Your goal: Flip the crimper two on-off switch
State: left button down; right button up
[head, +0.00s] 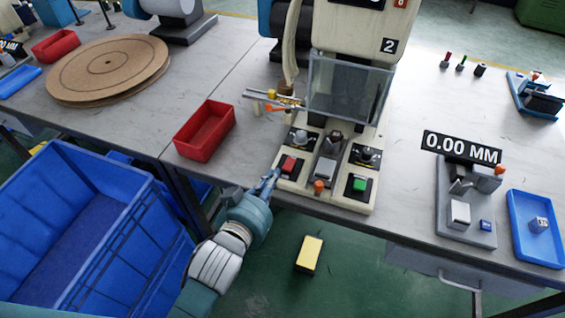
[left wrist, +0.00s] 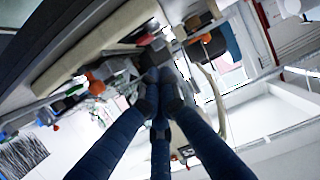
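Crimper two (head: 340,28) is the beige machine marked "2" on the table, with a clear guard (head: 346,90) in front. Its base (head: 342,199) bears a red button (head: 289,164), a green button (head: 359,184), an orange knob (head: 319,186) and two dark panels with round knobs. I cannot tell which of these is the on-off switch. My left gripper (head: 272,176) is at the base's front left corner, just left of the red button; contact cannot be told. In the left wrist view its blue fingers (left wrist: 160,76) come together at the tips, with nothing visibly held. My right gripper is out of view.
A red tray (head: 205,130) lies left of the crimper, with a blue crate (head: 85,225) below the table edge. A measuring device (head: 466,215) and a blue tray (head: 534,229) stand to the right. A yellow block (head: 309,254) shows below the table's front edge.

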pick_arm(q)
jog(key=r, duration=0.2)
jog(key=shift+s+r+t, duration=0.2)
jog(key=shift+r+t, duration=0.1)
jog(key=shift+r, duration=0.1)
send_over(286, 166)
notch_tip(286, 166, down, 2)
jog(key=shift+a+f+p, duration=0.1)
jog(key=shift+p, duration=0.35)
notch_tip(286, 166, down, 3)
jog(key=shift+r, duration=0.1)
jog(key=shift+f, duration=0.75)
